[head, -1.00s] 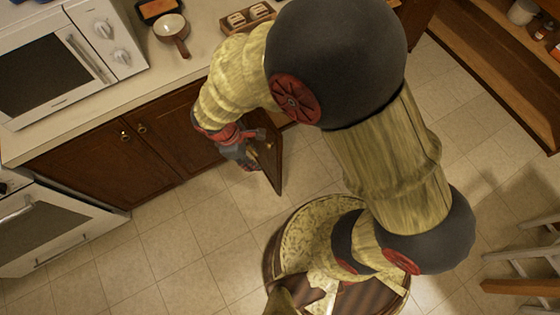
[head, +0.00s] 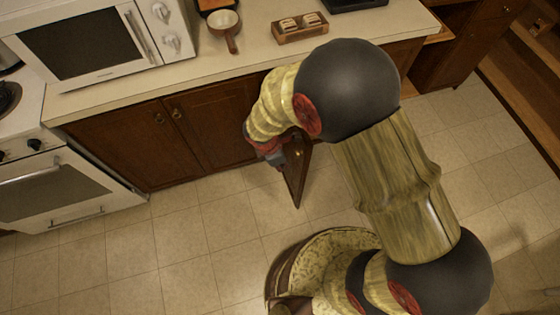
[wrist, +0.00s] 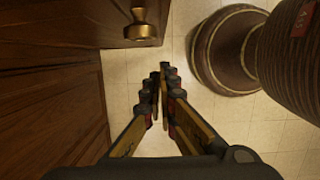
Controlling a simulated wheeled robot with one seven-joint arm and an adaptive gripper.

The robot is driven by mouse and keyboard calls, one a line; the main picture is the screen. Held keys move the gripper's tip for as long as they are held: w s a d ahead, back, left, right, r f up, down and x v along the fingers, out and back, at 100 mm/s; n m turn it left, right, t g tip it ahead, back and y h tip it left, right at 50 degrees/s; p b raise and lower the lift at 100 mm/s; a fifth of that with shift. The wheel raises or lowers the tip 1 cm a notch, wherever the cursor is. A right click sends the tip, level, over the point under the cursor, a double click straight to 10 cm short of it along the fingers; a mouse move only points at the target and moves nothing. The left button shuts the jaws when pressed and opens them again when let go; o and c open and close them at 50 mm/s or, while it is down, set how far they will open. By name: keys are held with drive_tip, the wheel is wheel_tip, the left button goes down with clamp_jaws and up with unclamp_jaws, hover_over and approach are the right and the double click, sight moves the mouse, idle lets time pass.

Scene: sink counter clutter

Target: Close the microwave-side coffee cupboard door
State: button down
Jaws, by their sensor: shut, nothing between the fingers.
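The coffee cupboard door (head: 298,178) is a brown wooden panel that stands open, jutting out from the cabinet front below the counter. My gripper (head: 284,163) is at the left side of this door in the head view, very close to it; I cannot tell whether they touch. In the wrist view my gripper (wrist: 164,72) is shut, with its narrow fingers together and nothing between them. A brass knob (wrist: 141,27) on brown wood is just ahead and left of the fingertips there. My arm hides the door's upper part and the cupboard opening in the head view.
A white microwave (head: 85,45) stands on the counter (head: 200,70), with a pan (head: 224,22) and a wooden tray (head: 300,37) to its right. Two cupboard doors (head: 165,145) below it are shut. A white oven (head: 60,190) is at left. The tiled floor (head: 180,250) is clear in front.

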drive_tip(key=d, duration=0.1)
drive_tip(key=w+d+f+b, duration=0.1)
drive_tip(key=d, duration=0.1)
drive_tip(key=d+f, duration=0.1)
drive_tip(key=shift+w+d, duration=0.15)
idle(0.4)
